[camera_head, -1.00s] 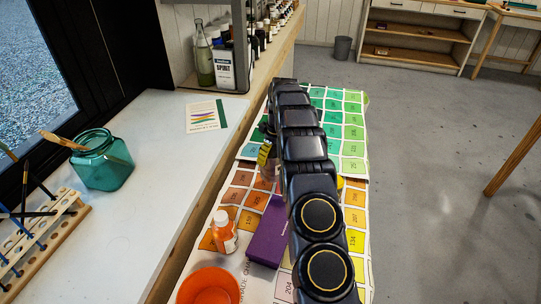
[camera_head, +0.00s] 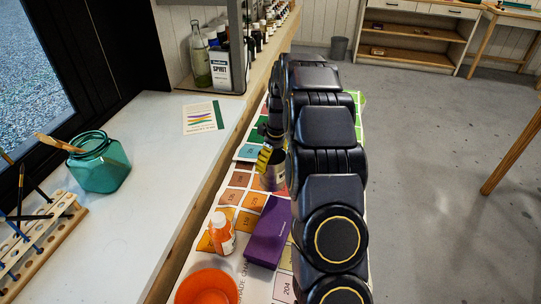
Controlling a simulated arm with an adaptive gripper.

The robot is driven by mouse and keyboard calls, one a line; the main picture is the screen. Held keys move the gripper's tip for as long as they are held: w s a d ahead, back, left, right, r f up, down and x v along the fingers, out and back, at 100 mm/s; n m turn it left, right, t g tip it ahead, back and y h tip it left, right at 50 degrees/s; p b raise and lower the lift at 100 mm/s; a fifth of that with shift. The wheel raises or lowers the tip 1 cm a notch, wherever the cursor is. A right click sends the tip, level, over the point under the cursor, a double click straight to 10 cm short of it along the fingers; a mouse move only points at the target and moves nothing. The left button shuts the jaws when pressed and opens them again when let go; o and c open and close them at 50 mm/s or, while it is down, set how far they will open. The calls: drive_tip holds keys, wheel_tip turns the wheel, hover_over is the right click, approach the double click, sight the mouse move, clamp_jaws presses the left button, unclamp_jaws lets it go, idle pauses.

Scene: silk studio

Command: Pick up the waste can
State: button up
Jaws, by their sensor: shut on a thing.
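A small grey metal can (camera_head: 274,178) is at my gripper (camera_head: 264,157), to the left of my arm over the colour charts. My gripper, with yellow-marked fingers, is shut on the can at its upper left side. The can looks upright. My arm hides its right side, and I cannot tell how far it is above the chart.
A purple box (camera_head: 268,232), an orange-filled bottle (camera_head: 222,236) and an orange bowl (camera_head: 208,289) stand nearer on the charts. A spirit tin (camera_head: 226,68) and glass bottles stand on the shelf behind. A grey bin (camera_head: 338,48) stands on the far floor.

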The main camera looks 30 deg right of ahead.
sight(273, 173)
drive_tip(key=shift+s+a+r, duration=0.25)
drive_tip(key=shift+s, duration=0.25)
drive_tip(key=shift+s+a+r, duration=0.2)
drive_tip(key=shift+s+r, duration=0.1)
drive_tip(key=shift+s, duration=0.25)
drive_tip(key=shift+s+a+r, duration=0.25)
drive_tip(key=shift+s, duration=0.25)
drive_tip(key=shift+s, duration=0.1)
